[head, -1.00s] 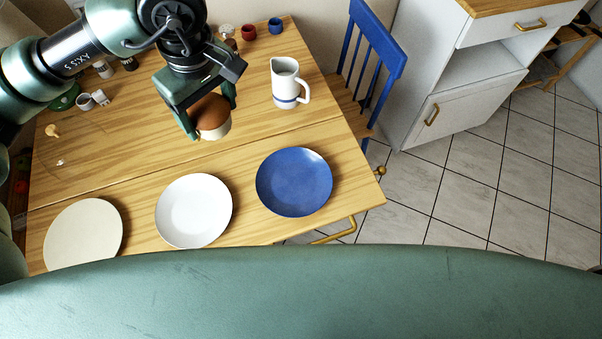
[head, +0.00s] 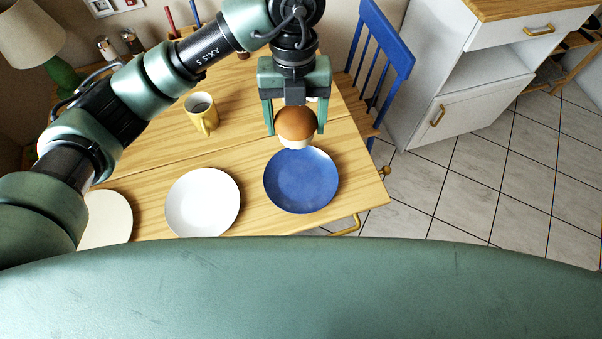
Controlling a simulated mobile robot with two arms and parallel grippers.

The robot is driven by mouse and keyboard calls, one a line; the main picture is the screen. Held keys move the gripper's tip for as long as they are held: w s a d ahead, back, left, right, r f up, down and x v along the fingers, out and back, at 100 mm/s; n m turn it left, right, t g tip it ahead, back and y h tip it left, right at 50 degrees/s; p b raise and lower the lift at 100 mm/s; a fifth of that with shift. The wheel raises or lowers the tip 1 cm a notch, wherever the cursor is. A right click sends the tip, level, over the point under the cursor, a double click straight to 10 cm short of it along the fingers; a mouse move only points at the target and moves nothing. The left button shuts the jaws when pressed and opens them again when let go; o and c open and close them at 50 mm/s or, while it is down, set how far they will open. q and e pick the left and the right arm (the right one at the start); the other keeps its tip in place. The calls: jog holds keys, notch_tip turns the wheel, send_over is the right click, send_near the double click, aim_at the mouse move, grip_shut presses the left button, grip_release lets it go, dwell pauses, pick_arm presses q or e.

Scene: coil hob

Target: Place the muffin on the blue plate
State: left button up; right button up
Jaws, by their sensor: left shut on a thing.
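The muffin (head: 295,125) has a brown top and a pale base. My left gripper (head: 295,130) is shut on the muffin, with a green finger on each side of it. In the picture, the muffin overlaps the far edge of the blue plate (head: 301,183); it looks held above the table, though its exact height is hard to tell. The blue plate is empty and lies near the front right corner of the table. My right gripper is not in view.
A white plate (head: 202,203) lies left of the blue plate, and a cream plate (head: 107,219) is partly hidden by my left arm. A yellow mug (head: 202,113) stands behind the white plate. A blue chair (head: 376,60) is at the table's right side.

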pick_arm(q)
jog(key=shift+s+d+f+n, duration=0.15)
jog(key=shift+d+n, duration=0.25)
jog(key=shift+n, duration=0.4)
send_over(301, 181)
jog(key=f, duration=1.4)
jog(key=shift+w+f+p, duration=0.25)
jog(key=shift+p, duration=0.05)
notch_tip(301, 181, down, 5)
jog(key=shift+r, duration=0.1)
jog(key=shift+f, duration=0.25)
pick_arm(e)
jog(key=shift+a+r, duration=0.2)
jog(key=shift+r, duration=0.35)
pick_arm(q)
jog(key=shift+f, duration=0.15)
jog(key=o, duration=1.4)
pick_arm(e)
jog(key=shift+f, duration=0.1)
